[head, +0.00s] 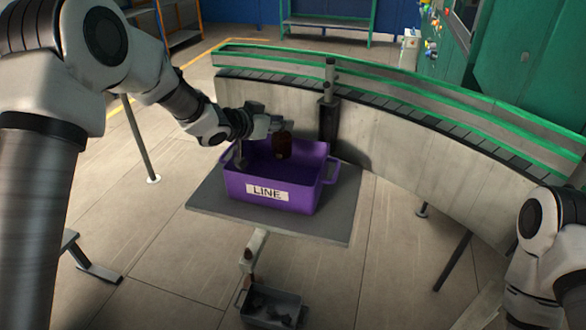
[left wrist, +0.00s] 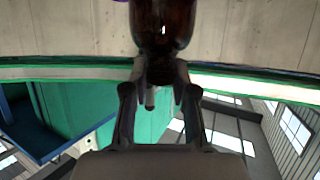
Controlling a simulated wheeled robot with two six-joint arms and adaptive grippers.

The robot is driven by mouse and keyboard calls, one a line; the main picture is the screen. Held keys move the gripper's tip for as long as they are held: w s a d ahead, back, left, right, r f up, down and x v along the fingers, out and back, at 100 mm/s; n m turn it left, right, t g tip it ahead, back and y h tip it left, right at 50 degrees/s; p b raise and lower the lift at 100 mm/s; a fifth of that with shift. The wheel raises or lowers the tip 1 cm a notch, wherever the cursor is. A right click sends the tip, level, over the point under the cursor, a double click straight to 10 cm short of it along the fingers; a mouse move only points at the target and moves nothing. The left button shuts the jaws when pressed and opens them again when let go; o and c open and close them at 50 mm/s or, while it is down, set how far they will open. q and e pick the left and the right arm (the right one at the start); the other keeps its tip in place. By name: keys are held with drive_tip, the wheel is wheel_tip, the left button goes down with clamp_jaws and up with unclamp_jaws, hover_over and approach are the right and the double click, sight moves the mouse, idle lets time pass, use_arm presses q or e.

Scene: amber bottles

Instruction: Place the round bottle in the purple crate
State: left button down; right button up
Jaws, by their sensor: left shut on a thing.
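The purple crate (head: 305,196), with a white "LINE" label on its front wall, stands on a grey platform. My left gripper (head: 274,126) is above the crate, reaching in from the left. It is shut on a dark amber bottle (head: 282,147), which hangs over the crate's inside towards the back. In the left wrist view the fingers (left wrist: 160,78) close around the bottle's narrow end, and its wider glossy brown body (left wrist: 164,28) shows at the top edge. I cannot tell whether the bottle touches the crate. My right gripper is not in view.
A curved conveyor (head: 420,112) with green rails runs behind the crate. A dark post (head: 329,115) stands close behind the crate's back right. The grey platform (head: 325,226) has bare room around the crate. A small grey bin (head: 272,308) is at the front.

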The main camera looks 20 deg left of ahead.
sight(274, 141)
use_arm(q)
drive_tip(key=f, duration=0.1)
drive_tip(key=s+f, duration=0.1)
drive_tip(key=f, duration=0.2)
drive_tip(key=shift+s+a+f, duration=0.15)
drive_tip(key=shift+a+f, duration=0.2)
drive_tip(key=shift+a, duration=0.05)
drive_tip(key=f, duration=0.4)
drive_tip(key=shift+w+d+f, duration=0.15)
drive_tip(key=shift+w+d, duration=0.05)
drive_tip(key=shift+w, duration=0.1)
drive_tip(key=shift+s+a, duration=0.1)
drive_tip(key=shift+s, duration=0.05)
drive_tip(key=shift+b, duration=0.3)
drive_tip(key=c, duration=0.9)
unclamp_jaws()
drive_tip(key=shift+r, duration=0.2)
drive_tip(key=v, duration=1.1)
drive_tip(key=shift+s+a, duration=0.25)
drive_tip(key=shift+s, duration=0.1)
